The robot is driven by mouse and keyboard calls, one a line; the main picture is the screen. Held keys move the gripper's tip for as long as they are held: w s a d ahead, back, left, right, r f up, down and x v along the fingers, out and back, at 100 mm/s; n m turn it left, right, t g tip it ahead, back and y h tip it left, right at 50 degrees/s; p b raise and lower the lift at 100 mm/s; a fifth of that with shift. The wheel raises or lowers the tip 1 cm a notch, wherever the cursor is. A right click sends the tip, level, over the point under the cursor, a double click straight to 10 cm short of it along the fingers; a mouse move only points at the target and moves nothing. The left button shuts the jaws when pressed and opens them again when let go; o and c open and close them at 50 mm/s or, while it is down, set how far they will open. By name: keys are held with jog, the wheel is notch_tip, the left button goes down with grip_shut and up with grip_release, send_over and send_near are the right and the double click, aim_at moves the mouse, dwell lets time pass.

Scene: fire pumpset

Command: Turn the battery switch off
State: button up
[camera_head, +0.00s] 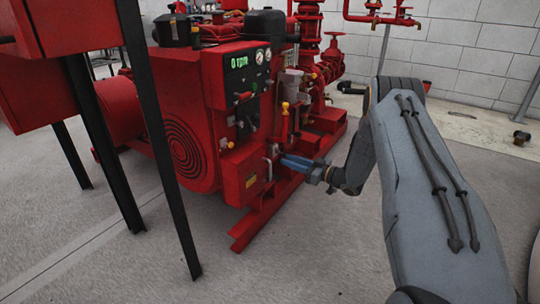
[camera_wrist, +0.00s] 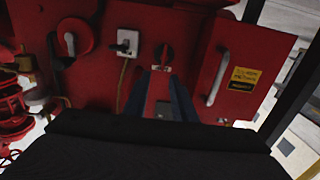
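My gripper (camera_wrist: 159,76) is in front of the red side of the pumpset. Its two blue fingers are apart, with red panel showing between them. A small red rotary knob (camera_wrist: 164,56) lies just beyond the fingertips, roughly centred between them; I cannot tell whether they touch it. I cannot read which knob is the battery switch. In the head view, my gripper (camera_head: 296,163) reaches from the right towards the lower side of the red pumpset (camera_head: 228,130), where the knobs are hard to make out.
A white-plated socket (camera_wrist: 127,42) with a cable is left of the small knob. A box door with a grey handle (camera_wrist: 218,80) and yellow-black label (camera_wrist: 243,77) is to the right. Red cabinets on black legs (camera_head: 155,130) stand at left. The floor (camera_head: 300,250) in front is clear.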

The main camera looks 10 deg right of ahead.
aim_at(267, 157)
jog(key=b+x, duration=0.3)
jog(key=x, duration=0.5)
jog(key=shift+a, duration=0.2)
grip_shut()
